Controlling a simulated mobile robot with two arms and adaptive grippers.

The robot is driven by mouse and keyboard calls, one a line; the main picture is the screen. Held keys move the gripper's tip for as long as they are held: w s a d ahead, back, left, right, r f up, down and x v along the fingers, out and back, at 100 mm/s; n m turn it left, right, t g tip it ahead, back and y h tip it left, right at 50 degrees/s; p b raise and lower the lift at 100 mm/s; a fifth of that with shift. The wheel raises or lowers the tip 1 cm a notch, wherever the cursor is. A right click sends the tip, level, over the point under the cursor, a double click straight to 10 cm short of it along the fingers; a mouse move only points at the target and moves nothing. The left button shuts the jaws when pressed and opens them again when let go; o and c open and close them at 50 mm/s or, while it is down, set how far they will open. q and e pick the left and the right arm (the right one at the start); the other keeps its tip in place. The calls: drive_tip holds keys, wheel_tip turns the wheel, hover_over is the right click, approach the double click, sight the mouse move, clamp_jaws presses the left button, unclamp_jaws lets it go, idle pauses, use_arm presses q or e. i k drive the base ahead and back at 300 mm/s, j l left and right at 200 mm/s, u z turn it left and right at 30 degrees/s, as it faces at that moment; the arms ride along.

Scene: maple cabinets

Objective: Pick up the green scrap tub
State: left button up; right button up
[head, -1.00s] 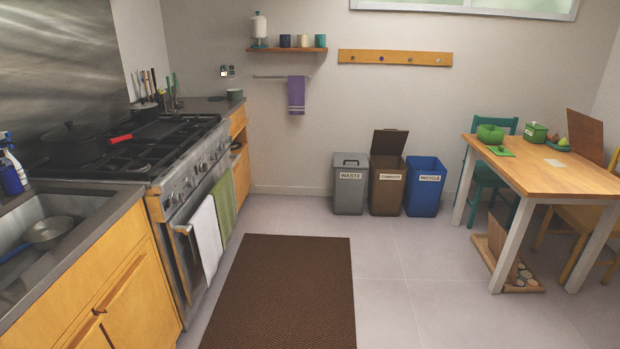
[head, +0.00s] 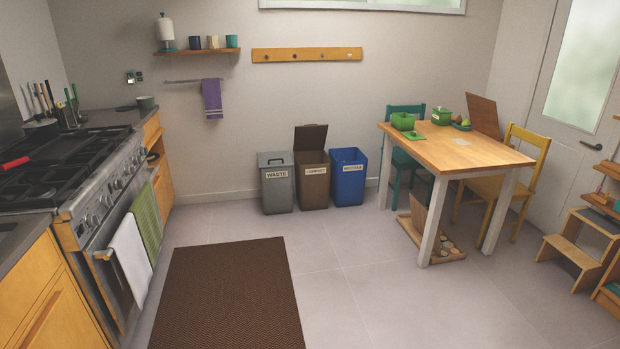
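Two green containers stand on the wooden table (head: 462,152) at the right. One is a plain green tub (head: 403,122) near the table's left back corner, with a flat green piece (head: 413,135) lying in front of it. The other is a smaller green box (head: 441,117) with a lid and what looks like a label, farther back. I cannot tell for sure which of them is the scrap tub. Neither of my grippers is in view.
A brown mat (head: 228,295) lies on the floor. Waste (head: 276,188), compost (head: 314,185) and recycle (head: 348,182) bins line the back wall. A teal chair (head: 408,165) and yellow chair (head: 517,165) flank the table; a wooden step stool (head: 580,240) stands right.

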sight(402, 121)
drive_tip(key=i+u, duration=0.15)
drive_tip(key=i+z, duration=0.1)
drive_tip(key=i, duration=0.85)
drive_tip(key=i+z, duration=0.1)
drive_tip(key=i, duration=0.9)
drive_tip(key=i+z, duration=0.1)
drive_tip(key=i, duration=1.1)
drive_tip(key=i+j+z, duration=0.15)
drive_tip(key=i, duration=1.1)
